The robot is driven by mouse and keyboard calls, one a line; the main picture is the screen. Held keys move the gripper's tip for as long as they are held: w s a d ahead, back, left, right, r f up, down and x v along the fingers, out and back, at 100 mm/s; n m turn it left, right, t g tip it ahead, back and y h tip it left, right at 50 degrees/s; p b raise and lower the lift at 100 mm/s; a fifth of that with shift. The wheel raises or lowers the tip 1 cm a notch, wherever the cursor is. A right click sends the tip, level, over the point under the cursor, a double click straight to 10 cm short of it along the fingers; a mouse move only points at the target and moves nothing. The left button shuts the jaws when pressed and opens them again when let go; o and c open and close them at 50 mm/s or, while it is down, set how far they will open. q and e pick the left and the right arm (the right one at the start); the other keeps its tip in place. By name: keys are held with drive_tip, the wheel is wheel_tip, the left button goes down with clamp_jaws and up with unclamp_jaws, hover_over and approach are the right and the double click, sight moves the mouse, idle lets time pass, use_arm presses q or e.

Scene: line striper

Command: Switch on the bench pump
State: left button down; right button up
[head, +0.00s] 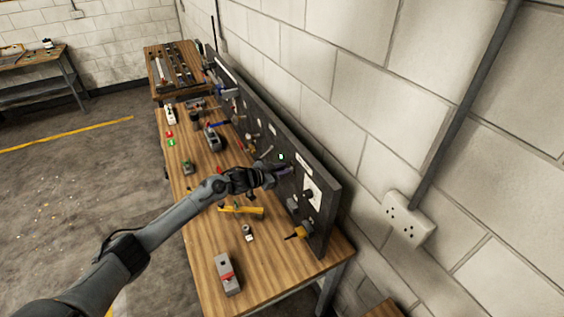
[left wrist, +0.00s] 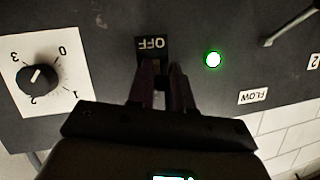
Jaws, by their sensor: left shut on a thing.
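A dark upright panel (head: 262,118) stands along the back of the wooden bench. My left gripper (head: 284,168) reaches it, and in the left wrist view its two fingers (left wrist: 163,78) are closed on a small switch at the panel. The fingers hide most of the switch, so I cannot tell its position. An upside-down OFF label (left wrist: 152,44) shows just above the fingertips. A green lamp (left wrist: 213,59) glows beside the gripper, and it also shows in the head view (head: 281,156). My right gripper is not in view.
A black dial (left wrist: 38,78) on a numbered white plate, a FLOW label (left wrist: 253,97) and a metal lever (left wrist: 288,27) are close by on the panel. The wooden bench (head: 205,237) holds a yellow tool (head: 242,210) and a grey-red block (head: 228,274). A wall socket (head: 408,219) is at right.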

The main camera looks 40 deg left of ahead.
use_arm(q)
drive_tip(key=shift+w+r+g+p, duration=0.15)
drive_tip(key=shift+r+g+p, duration=0.4)
drive_tip(key=shift+p, duration=0.35)
drive_tip(key=shift+f+g, duration=0.2)
drive_tip(key=shift+g, duration=0.05)
drive_tip(key=c, duration=1.1)
unclamp_jaws()
drive_tip(key=shift+d, duration=0.1)
